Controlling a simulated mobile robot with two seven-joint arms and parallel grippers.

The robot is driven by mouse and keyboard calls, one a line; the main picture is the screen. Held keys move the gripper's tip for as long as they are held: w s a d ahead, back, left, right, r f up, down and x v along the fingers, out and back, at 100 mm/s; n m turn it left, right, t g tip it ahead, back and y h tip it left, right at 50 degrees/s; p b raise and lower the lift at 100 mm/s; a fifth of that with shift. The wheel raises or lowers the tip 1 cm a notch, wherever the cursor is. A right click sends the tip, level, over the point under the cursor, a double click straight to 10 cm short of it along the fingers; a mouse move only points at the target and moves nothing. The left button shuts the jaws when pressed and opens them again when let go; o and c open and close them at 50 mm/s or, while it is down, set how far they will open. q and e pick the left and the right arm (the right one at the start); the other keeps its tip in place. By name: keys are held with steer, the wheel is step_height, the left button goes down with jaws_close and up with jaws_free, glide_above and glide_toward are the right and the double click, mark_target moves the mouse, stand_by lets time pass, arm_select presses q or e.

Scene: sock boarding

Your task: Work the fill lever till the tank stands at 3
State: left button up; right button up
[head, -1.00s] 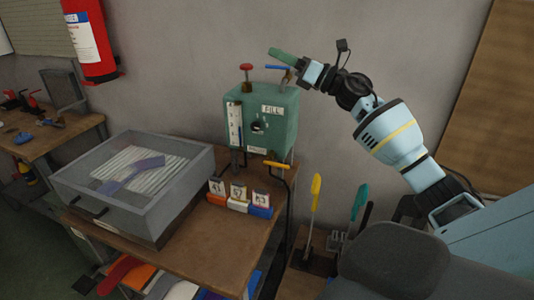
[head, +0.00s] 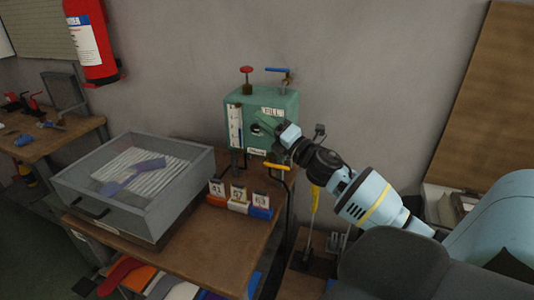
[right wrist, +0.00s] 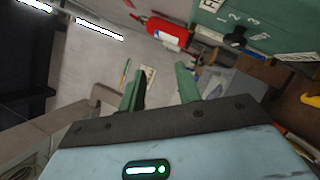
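The green tank box (head: 290,104) stands at the back of the bench, with a FILL label and a white upright gauge strip (head: 235,126) on its front. The gauge level is too small to read. A blue lever (head: 279,70) and a red-topped valve (head: 246,70) stand on top, and a yellow handle (head: 278,166) sticks out below right. I cannot tell which is the fill lever. My right gripper (head: 262,122) is before the tank's front; in the right wrist view its green fingers (right wrist: 160,86) are apart and empty. My left gripper is not in view.
A grey-framed clear box (head: 120,215) stands on the bench left of the tank. Several numbered blocks (head: 239,198) sit in front of the tank. A red fire extinguisher (head: 90,42) hangs on the wall. A yellow-handled tool (head: 315,197) stands at right.

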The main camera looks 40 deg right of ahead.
step_height(320, 180, down, 8)
steer(key=s+a+m+g+h, duration=0.1)
steer(key=s+m+h, duration=0.1)
steer(key=m, duration=0.3)
steer(key=shift+a+r+h, duration=0.25)
steer(key=shift+a+h, duration=0.15)
steer(key=shift+s, duration=0.1)
